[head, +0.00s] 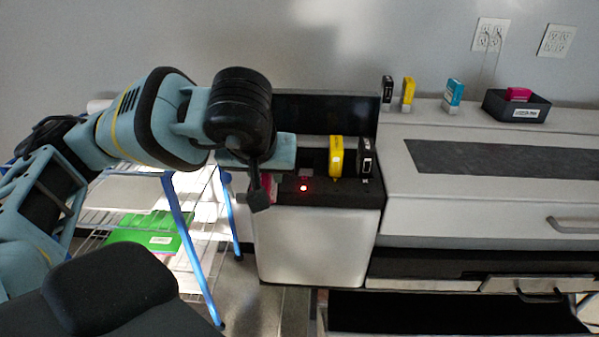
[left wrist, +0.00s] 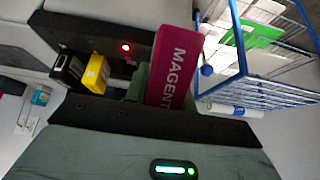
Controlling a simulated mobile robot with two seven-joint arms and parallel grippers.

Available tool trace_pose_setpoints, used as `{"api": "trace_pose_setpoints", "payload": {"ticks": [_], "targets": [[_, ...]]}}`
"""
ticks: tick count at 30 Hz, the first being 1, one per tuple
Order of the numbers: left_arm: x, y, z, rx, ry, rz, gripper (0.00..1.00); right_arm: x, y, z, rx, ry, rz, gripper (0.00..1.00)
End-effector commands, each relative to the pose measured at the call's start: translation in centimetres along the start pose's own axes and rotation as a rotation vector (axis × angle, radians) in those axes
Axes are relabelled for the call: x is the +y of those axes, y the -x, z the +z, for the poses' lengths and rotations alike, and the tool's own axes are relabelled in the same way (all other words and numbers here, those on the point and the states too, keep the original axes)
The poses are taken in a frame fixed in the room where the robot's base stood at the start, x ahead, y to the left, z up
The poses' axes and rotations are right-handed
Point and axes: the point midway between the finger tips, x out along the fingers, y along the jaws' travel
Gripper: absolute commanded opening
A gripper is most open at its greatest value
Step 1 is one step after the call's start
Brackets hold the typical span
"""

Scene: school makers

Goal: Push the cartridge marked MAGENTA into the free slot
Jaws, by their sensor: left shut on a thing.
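The magenta cartridge, lettered MAGENT with the rest hidden (left wrist: 174,68), is in my left gripper in the left wrist view. In the head view only a pinkish strip of it (head: 272,187) shows behind the gripper. My left gripper (head: 262,190) is shut on it at the left end of the dark cartridge bay (head: 322,192). How deep the cartridge sits in its slot is hidden. A yellow cartridge (head: 336,157) and a black one (head: 366,158) stand upright in the bay's right part. My right gripper is out of view.
A red light (head: 303,188) glows on the bay. Black (head: 387,89), yellow (head: 408,92) and cyan (head: 454,93) cartridges stand on the printer top, beside a dark tray (head: 513,112) with a magenta piece (head: 518,94). A blue-framed wire rack (head: 176,215) stands left.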

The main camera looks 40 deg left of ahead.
Motion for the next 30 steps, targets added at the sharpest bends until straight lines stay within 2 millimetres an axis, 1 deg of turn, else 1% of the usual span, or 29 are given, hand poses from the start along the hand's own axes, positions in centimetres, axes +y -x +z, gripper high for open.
{"api": "trace_pose_setpoints", "payload": {"ticks": [5, 9, 12, 15, 19, 30], "targets": [[3.6, -2.7, 3.3, -0.01, -0.156, 0.08, 0.0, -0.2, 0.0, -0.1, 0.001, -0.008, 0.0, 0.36], [6.8, -4.7, 6.8, -0.011, -0.301, 0.173, 0.0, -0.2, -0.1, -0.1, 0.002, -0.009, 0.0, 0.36], [8.6, -5.5, 8.9, -0.008, -0.377, 0.232, 0.0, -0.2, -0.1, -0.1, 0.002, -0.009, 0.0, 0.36], [9.6, -5.9, 10.2, -0.005, -0.424, 0.271, 0.0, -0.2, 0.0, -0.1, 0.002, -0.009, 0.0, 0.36], [10.1, -6.0, 10.8, -0.001, -0.445, 0.29, 0.0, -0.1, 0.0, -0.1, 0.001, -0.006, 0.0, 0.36], [10.1, -6.0, 10.7, -0.001, -0.444, 0.289, 0.0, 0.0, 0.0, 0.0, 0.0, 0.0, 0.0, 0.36]]}}
